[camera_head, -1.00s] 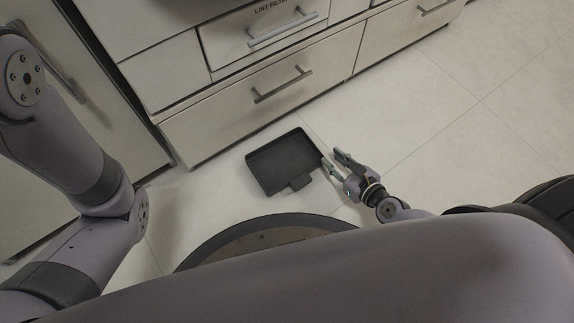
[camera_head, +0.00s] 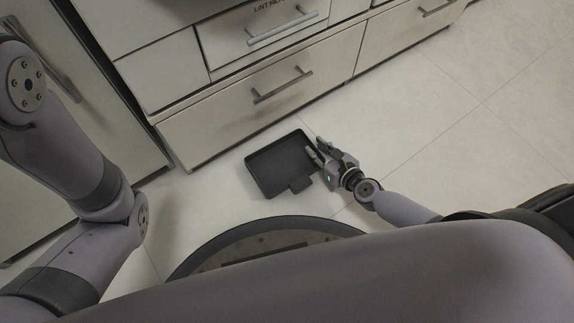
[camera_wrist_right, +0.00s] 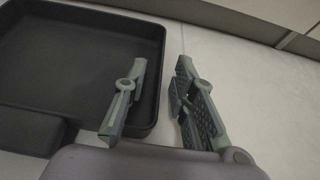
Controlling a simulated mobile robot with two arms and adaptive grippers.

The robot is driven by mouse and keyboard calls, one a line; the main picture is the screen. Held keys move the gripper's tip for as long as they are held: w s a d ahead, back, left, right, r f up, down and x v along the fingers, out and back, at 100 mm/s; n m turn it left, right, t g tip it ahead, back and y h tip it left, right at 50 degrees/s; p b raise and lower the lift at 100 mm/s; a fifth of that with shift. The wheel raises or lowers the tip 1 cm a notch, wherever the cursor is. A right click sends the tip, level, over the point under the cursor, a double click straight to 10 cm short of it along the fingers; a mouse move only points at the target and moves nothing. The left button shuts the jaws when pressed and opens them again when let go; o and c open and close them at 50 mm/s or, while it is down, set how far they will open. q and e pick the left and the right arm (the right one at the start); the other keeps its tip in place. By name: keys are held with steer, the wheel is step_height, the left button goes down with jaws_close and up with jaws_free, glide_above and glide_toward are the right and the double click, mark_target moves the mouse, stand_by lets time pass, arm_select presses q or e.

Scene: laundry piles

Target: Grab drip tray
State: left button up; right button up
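The drip tray (camera_head: 275,163) is a shallow black rectangular tray with a small tab on its near side. It lies on the floor in front of the cabinets. It fills the left of the right wrist view (camera_wrist_right: 75,60). My right gripper (camera_head: 314,147) is at the tray's right edge. In the right wrist view its two fingers (camera_wrist_right: 161,62) are apart, one over the tray's inside and one outside, with the side wall between them. I cannot tell whether either finger touches the wall. My left arm shows at the left; its gripper is not in view.
White drawers (camera_head: 260,95) with metal handles stand just behind the tray. A tall cabinet door (camera_head: 95,110) is on the left. The tiled floor (camera_head: 470,140) to the right is clear.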

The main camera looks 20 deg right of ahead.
jaws_close()
stand_by(0.6)
